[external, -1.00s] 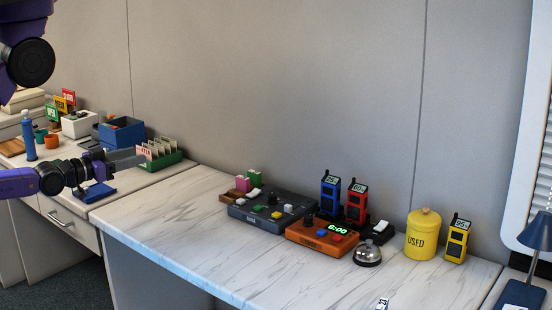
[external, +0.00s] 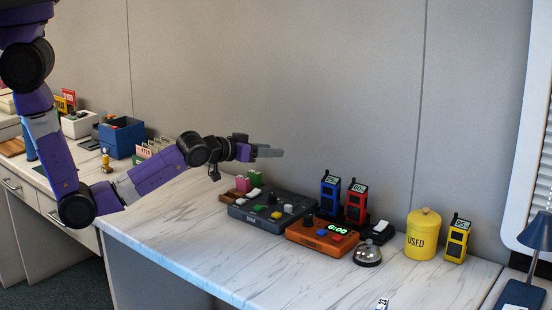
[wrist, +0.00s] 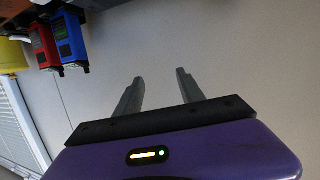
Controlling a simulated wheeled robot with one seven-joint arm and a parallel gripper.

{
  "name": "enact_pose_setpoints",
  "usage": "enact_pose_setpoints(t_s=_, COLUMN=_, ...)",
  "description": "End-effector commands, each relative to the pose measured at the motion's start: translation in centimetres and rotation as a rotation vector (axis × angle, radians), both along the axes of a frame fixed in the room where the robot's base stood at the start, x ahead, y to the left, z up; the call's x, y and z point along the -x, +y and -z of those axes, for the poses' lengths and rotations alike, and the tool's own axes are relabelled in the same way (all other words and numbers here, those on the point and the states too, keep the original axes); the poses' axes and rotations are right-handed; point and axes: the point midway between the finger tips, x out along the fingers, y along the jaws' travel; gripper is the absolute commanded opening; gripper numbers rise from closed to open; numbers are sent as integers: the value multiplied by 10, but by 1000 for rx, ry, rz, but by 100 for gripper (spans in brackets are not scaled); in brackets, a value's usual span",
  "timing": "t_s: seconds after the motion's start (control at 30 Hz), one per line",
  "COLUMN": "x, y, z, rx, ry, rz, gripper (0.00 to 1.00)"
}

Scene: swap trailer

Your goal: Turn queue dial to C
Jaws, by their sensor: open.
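My gripper (external: 270,152) is open and empty in the air above the back of the marble-topped desk, pointing right. In the wrist view its two fingers (wrist: 160,82) stand apart with only wall between them. Below it on the desk is a dark console (external: 238,214) with a black knob (external: 272,199) and several coloured buttons. Right of it is an orange box (external: 294,235) with a black knob (external: 309,220) and a green 6:00 display. I cannot tell which knob is the queue dial, and no letter C is readable. My gripper touches neither.
A blue handset (external: 330,193) and a red handset (external: 356,202) stand behind the orange box. A bell (external: 367,254), a yellow USED canister (external: 422,236) and a yellow handset (external: 457,240) are at the right. The desk's front left is clear.

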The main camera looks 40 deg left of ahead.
Motion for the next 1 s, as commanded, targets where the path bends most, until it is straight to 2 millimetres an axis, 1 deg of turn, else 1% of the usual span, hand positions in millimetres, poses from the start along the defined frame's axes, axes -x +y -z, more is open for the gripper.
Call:
enact_pose_setpoints(t_s=0.03, x=-13, y=-18, z=-7, rx=21, ry=32, rz=-14, gripper=46)
enact_pose_setpoints(t_s=0.1, x=-25, y=-37, z=-11, rx=45, ry=97, rz=-43, gripper=46)
enact_pose_setpoints(t_s=0.23, x=-41, y=-71, z=-20, rx=96, ry=233, rz=-113, gripper=46)
enact_pose_setpoints(t_s=0.3, x=-44, y=-88, z=-23, rx=123, ry=316, rz=-162, gripper=46)
enact_pose_setpoints(t_s=0.37, x=-44, y=-100, z=-26, rx=145, ry=393, rz=-210, gripper=46)
enact_pose_setpoints(t_s=0.4, x=-42, y=-108, z=-27, rx=157, ry=447, rz=-247, gripper=46)
enact_pose_setpoints(t_s=0.5, x=-30, y=-118, z=-25, rx=181, ry=594, rz=-363, gripper=46)
enact_pose_setpoints(t_s=0.57, x=-19, y=-117, z=-19, rx=186, ry=678, rz=-448, gripper=46)
enact_pose_setpoints(t_s=0.6, x=-11, y=-112, z=-14, rx=185, ry=731, rz=-507, gripper=46)
enact_pose_setpoints(t_s=0.67, x=2, y=-101, z=-1, rx=176, ry=802, rz=-601, gripper=46)
enact_pose_setpoints(t_s=0.7, x=13, y=-93, z=11, rx=164, ry=843, rz=-660, gripper=46)
enact_pose_setpoints(t_s=0.77, x=28, y=-82, z=22, rx=148, ry=890, rz=-741, gripper=46)
enact_pose_setpoints(t_s=0.8, x=37, y=-77, z=26, rx=145, ry=913, rz=-787, gripper=46)
enact_pose_setpoints(t_s=0.9, x=51, y=-68, z=29, rx=156, ry=948, rz=-872, gripper=46)
enact_pose_setpoints(t_s=1.0, x=56, y=-65, z=32, rx=171, ry=960, rz=-910, gripper=46)
